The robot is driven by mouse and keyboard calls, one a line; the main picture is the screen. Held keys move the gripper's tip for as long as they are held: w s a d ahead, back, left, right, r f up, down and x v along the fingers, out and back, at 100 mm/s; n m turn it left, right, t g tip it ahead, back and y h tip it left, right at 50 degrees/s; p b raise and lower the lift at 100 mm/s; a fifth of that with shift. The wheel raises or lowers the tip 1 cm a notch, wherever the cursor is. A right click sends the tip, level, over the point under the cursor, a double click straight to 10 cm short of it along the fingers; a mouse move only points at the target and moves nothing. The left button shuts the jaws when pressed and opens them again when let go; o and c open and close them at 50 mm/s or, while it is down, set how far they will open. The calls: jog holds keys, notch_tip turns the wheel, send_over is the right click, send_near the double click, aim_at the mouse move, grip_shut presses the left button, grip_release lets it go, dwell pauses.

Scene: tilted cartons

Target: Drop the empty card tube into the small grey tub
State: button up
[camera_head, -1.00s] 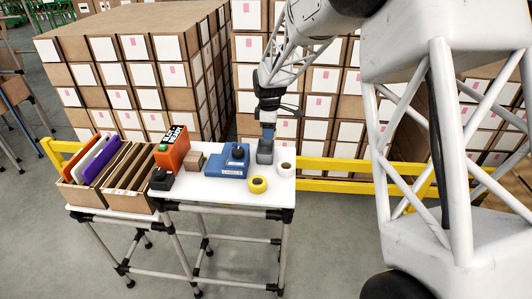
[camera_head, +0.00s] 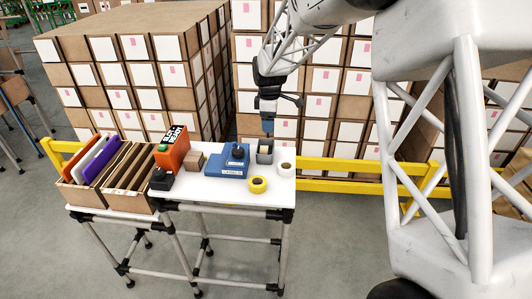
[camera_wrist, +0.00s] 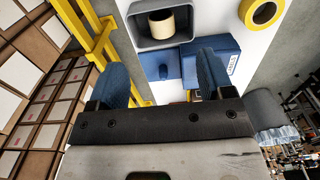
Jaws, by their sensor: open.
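The small grey tub (camera_head: 264,158) stands on the white table top near its back right edge. It also shows at the top of the wrist view (camera_wrist: 142,39). A pale beige card tube (camera_wrist: 161,23) is inside the tub and appears upright in the wrist view. I cannot make the tube out in the head view. My gripper (camera_head: 267,131) is above the tub, apart from it. In the wrist view its two blue fingers (camera_wrist: 165,78) are spread wide with nothing between them.
A blue labels box (camera_head: 226,165) is left of the tub. A yellow tape roll (camera_head: 258,185) and a white roll (camera_head: 286,169) are close by. An orange box (camera_head: 173,150), a small brown box (camera_head: 193,161) and a carton of folders (camera_head: 108,190) are further left. A yellow rail (camera_head: 340,164) runs behind.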

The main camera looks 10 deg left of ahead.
jog(key=shift+r, duration=1.95)
jog(key=shift+d, duration=0.1)
jog(key=s+d+r+m+t, duration=0.1)
jog(key=s+d+r+m, duration=0.4)
jog(key=s+d, duration=0.45)
jog(key=s+d+r+m, duration=0.4)
jog(key=s+d+r, duration=0.25)
jog(key=s, duration=0.65)
jog(key=s+d+f+m, duration=0.2)
jog(key=s+d+m, duration=0.2)
jog(key=s, duration=0.8)
jog(key=s+d+f+m+t, duration=0.1)
jog(key=s+d+m, duration=0.4)
jog(key=s, duration=0.7)
jog(key=shift+s+d+f+t, duration=0.25)
jog(key=shift+s+f+t, duration=0.05)
jog(key=shift+s+f, duration=0.15)
